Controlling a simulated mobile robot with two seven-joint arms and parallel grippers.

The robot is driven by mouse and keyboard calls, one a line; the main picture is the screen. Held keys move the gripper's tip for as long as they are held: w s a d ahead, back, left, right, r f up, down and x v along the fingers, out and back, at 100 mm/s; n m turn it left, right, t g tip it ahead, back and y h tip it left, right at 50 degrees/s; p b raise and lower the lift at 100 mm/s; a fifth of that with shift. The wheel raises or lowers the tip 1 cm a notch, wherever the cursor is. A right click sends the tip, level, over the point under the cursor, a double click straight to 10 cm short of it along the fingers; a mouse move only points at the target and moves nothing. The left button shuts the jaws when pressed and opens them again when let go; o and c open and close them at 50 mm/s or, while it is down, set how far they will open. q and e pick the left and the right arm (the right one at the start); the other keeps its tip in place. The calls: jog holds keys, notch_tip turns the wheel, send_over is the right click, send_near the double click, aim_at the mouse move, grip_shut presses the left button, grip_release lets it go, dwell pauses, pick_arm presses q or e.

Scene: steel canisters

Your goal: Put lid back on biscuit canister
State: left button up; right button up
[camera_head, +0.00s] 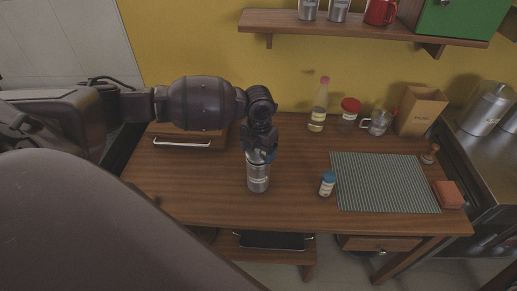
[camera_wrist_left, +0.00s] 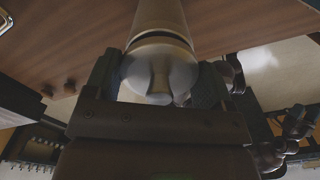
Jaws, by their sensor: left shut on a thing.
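The biscuit canister (camera_head: 258,181) is a steel cylinder with a pale label, upright on the wooden table. My left gripper (camera_head: 260,156) points down right over its top. In the left wrist view, the gripper (camera_wrist_left: 158,82) is shut on the round steel lid (camera_wrist_left: 157,62), with the lid's knob facing the wrist. The canister body (camera_wrist_left: 160,14) shows just beyond the lid, in line with it. A dark band lies between lid and body; I cannot tell whether the lid is seated. In the head view the gripper mostly hides the lid.
A bottle (camera_head: 318,108), a red-lidded jar (camera_head: 349,112), a glass mug (camera_head: 378,122) and a box (camera_head: 421,110) stand at the back. The table front around the canister is clear.

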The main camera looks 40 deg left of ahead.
dwell(0.3)
pick_arm(q)
jog(key=o, duration=0.9)
jog(key=shift+o, duration=0.2)
jog(key=shift+r+p, duration=1)
jog(key=shift+r, duration=0.4)
jog(key=shift+r+p, duration=1.9)
jog(key=shift+r, duration=0.2)
jog(key=shift+c, duration=0.3)
grip_shut()
